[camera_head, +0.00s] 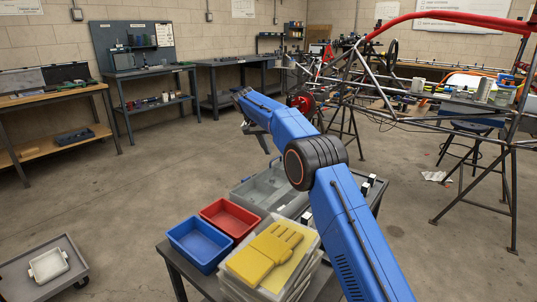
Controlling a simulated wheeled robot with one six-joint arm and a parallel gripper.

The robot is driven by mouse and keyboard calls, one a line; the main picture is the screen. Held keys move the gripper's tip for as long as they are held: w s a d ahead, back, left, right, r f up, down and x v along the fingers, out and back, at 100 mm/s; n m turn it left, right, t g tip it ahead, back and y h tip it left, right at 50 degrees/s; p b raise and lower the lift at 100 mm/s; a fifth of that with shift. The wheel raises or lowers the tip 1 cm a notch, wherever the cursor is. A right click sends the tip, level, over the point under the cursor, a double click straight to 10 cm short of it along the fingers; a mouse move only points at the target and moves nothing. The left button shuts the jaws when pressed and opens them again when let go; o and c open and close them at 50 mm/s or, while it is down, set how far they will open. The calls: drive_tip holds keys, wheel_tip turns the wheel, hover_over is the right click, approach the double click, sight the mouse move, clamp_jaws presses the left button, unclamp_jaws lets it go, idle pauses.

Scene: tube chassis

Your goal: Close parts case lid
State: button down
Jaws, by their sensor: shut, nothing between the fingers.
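The parts case (262,193) looks like a grey, shallow, open-topped box on the small table, behind the red bin. My blue arm crosses in front of its right side and hides part of it. I cannot clearly tell its lid apart from its body, nor the lid's angle. My gripper (263,145) is the dark part at the far end of the arm, above and beyond the case. It is apart from the case, shut and empty.
A red bin (229,217) and a blue bin (199,244) stand on the table's left. Yellow gloves (265,253) lie on stacked clear-sided boxes in front. A tube chassis (430,97) stands at right. The floor at left is mostly clear.

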drive_tip(key=v, duration=0.9)
drive_tip(key=s+d+r+n+y, duration=0.1)
drive_tip(key=s+d+r, duration=0.6)
drive_tip(key=s+d, duration=0.3)
drive_tip(key=s+d+r+n+y, duration=0.1)
drive_tip(key=s+d+r, duration=0.7)
drive_tip(key=d, duration=0.4)
drive_tip(key=s+d+f+n, duration=0.15)
drive_tip(key=s+d, duration=0.35)
drive_tip(key=s, duration=0.6)
drive_tip(key=s+d+f, duration=0.2)
drive_tip(key=s+d, duration=0.3)
drive_tip(key=s, duration=0.5)
drive_tip(key=s+d+f, duration=0.1)
drive_tip(key=s+f, duration=0.5)
drive_tip(key=s, duration=0.3)
drive_tip(key=s+d+f+t+y, duration=0.1)
drive_tip(key=s+d+f, duration=0.1)
drive_tip(key=s+f, duration=0.4)
drive_tip(key=s+d+f+n+t, duration=0.1)
drive_tip(key=s+f, duration=0.5)
drive_tip(key=s, duration=0.6)
drive_tip(key=shift+s+d+f+y, duration=0.15)
drive_tip(key=shift+d+f+y, duration=0.15)
drive_tip(key=shift+d+y, duration=0.1)
